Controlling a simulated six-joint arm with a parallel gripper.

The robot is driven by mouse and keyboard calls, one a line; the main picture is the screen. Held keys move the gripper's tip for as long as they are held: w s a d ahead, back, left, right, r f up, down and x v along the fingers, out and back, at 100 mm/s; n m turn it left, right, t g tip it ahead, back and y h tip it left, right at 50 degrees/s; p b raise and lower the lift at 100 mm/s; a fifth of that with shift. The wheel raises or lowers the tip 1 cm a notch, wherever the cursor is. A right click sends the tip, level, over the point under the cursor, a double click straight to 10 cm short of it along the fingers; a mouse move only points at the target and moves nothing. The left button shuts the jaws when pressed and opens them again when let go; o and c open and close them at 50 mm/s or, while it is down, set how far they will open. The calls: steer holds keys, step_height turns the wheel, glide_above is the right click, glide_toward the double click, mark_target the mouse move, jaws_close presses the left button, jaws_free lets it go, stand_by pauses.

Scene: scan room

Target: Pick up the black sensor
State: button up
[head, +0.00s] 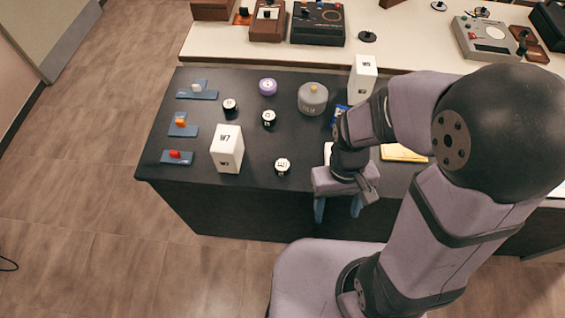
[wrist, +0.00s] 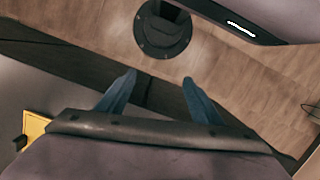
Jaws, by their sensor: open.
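Several small black round pieces with white tops stand on the dark table (head: 215,85); I cannot tell which one the task calls the black sensor. One black piece (head: 230,108) is at the left, another (head: 268,120) is at the middle, and a third (head: 282,168) is near the front edge. My gripper (head: 338,208) is open and empty, with blue fingers pointing down by the table's front edge, right of the third piece. The fingers also show apart in the wrist view (wrist: 158,84), with floor between them. No black piece shows there.
A white box (head: 228,150) stands by the front pieces, and another (head: 362,80) stands farther back. A grey round container (head: 312,98) and a purple piece (head: 267,87) are behind. Small blue holders (head: 177,157) line the left. A yellow item (head: 402,153) lies right, beyond my arm.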

steer(key=w+a+f+n, duration=0.1)
steer(key=w+a+n, duration=0.2)
steer(key=w+a+f+n+p, duration=0.1)
steer(key=w+a+n, duration=0.2)
steer(key=w+a, duration=0.1)
steer(key=w+a+f+n+p, duration=0.1)
steer(key=w+a+f+n, duration=0.1)
steer(key=w+a+n, duration=0.1)
steer(key=shift+w+a+f+n+t, duration=0.1)
steer(key=shift+w+a+n+t, duration=0.3)
steer(key=shift+w+a, duration=0.3)
steer(key=w+a+n, duration=0.1)
steer(key=n, duration=0.1)
steer(key=w+r+n, duration=0.1)
steer(key=w+n, duration=0.1)
steer(key=w+a+r+n+t, duration=0.1)
steer(key=w+n, duration=0.1)
steer(key=shift+a, duration=0.35)
steer(key=n, duration=0.2)
steer(key=shift+w+a+r+n+y, duration=0.1)
steer(key=shift+w+a+n+y, duration=0.05)
steer(key=shift+w+n+y, duration=0.2)
steer(key=n, duration=0.3)
steer(key=shift+w+n+t, duration=0.1)
steer(key=shift+n+t, duration=0.15)
steer(key=shift+t, duration=0.05)
steer(key=n, duration=0.3)
steer(key=shift+n, duration=0.3)
